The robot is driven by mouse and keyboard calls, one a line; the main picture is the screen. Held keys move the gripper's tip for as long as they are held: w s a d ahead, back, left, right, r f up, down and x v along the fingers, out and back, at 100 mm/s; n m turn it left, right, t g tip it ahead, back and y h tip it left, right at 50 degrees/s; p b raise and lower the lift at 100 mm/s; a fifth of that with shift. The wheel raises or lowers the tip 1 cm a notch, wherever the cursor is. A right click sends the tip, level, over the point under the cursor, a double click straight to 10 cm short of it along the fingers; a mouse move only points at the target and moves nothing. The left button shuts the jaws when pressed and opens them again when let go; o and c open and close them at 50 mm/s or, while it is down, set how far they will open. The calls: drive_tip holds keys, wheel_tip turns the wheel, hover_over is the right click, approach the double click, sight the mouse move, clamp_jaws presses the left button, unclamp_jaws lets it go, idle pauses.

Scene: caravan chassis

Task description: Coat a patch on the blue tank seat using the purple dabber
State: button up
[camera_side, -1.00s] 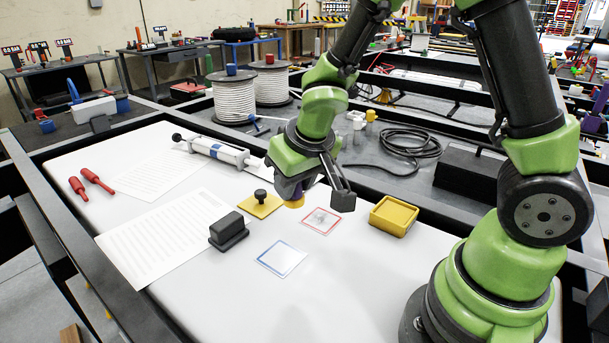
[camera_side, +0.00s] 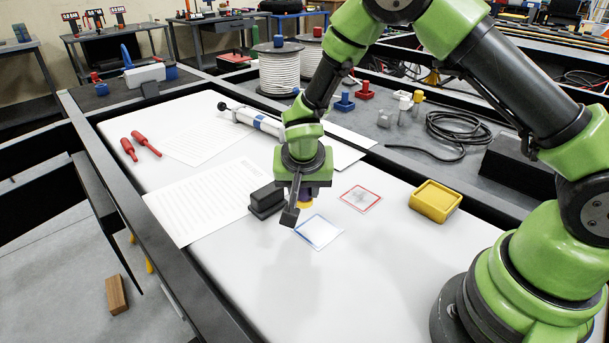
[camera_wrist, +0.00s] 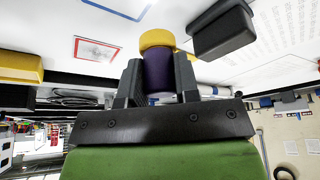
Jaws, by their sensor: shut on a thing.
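My gripper (camera_side: 303,192) is shut on the purple dabber (camera_wrist: 158,74). The dabber's yellow pad (camera_wrist: 157,40) points away from the jaws, and in the side view the pad (camera_side: 306,204) faces down. The blue-outlined square (camera_side: 319,232), which I take as the blue tank seat, lies on the white surface just in front of the pad; its inside looks pale and plain. One blue corner (camera_wrist: 125,14) shows at the top of the wrist view. The pad appears above the surface, but the exact gap cannot be told. A red-outlined square (camera_side: 361,198) with a grey smudge lies to the right.
A black block (camera_side: 267,200) stands close left of my gripper. A yellow open box (camera_side: 435,201) is at the right. Printed sheets (camera_side: 205,205) and red-handled tools (camera_side: 140,145) lie left. The white surface in front is clear.

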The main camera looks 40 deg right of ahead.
sight(306, 202)
drive_tip(key=shift+f, duration=2.7)
drive_tip(key=shift+s+r, duration=0.3)
drive_tip(key=shift+s, duration=0.2)
drive_tip(key=shift+c, duration=0.2)
drive_tip(key=shift+s+f, duration=0.15)
drive_tip(key=shift+s, duration=2.85)
drive_tip(key=shift+w, duration=3.4)
drive_tip(key=shift+w+d, duration=0.15)
drive_tip(key=shift+d, duration=0.35)
drive_tip(key=shift+s+a, duration=0.1)
drive_tip(key=shift+s, duration=3.5)
drive_tip(key=shift+w, duration=3.5)
drive_tip(key=shift+w+r, duration=0.1)
drive_tip(key=shift+r, duration=3.95)
